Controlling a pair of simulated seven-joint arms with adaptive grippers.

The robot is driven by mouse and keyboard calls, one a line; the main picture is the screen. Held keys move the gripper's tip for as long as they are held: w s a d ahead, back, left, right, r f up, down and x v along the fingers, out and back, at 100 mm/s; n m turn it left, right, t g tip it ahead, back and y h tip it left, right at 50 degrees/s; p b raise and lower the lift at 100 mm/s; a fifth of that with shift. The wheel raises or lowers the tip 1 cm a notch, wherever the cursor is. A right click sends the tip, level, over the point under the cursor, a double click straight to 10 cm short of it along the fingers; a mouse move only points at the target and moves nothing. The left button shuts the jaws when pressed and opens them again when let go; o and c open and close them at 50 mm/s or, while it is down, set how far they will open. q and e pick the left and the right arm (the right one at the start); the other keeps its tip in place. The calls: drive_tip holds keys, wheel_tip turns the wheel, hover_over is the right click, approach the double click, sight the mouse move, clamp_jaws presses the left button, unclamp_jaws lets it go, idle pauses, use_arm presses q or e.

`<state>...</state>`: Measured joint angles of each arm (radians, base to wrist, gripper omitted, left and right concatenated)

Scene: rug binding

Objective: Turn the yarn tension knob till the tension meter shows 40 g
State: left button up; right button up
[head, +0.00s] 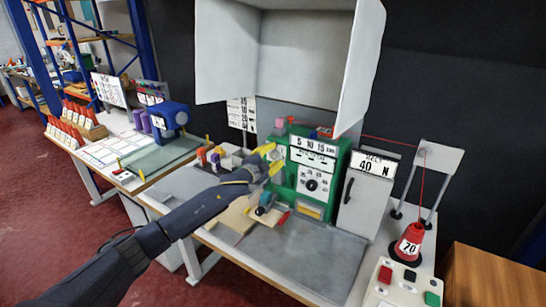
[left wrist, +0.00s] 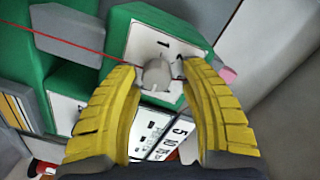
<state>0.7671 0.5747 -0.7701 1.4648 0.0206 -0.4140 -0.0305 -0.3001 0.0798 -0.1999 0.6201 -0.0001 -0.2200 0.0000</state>
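The yarn tension knob (left wrist: 156,76) is a grey knob on a white plate marked 1 on the side of the green machine (left wrist: 195,22). It shows in the left wrist view between my left gripper's yellow fingers (left wrist: 158,72). The fingers stand apart, one on each side of the knob; a firm grip is not visible. In the head view, my left gripper (head: 268,160) is at the left side of the green machine (head: 334,166), and hides part of the knob area. I cannot pick out a tension meter reading in grams. My right gripper is not in view.
Red yarn (head: 385,141) runs from a red cone (head: 409,243) labelled 70 over a stand (head: 437,160) to the machine top. A grey box (head: 362,205) under a 40 N sign stands to its right. A button panel (head: 404,285) is at front right. The grey tabletop (head: 300,255) is clear.

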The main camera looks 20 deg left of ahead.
use_arm(q)
drive_tip(key=shift+o, duration=0.4)
drive_tip(key=shift+f, duration=0.1)
drive_tip(key=shift+s, duration=0.1)
drive_tip(key=shift+s+a, duration=0.1)
drive_tip(key=shift+s, duration=0.05)
drive_tip(key=v, duration=1.1)
drive_tip(key=shift+s, duration=0.25)
drive_tip(key=shift+f, duration=0.1)
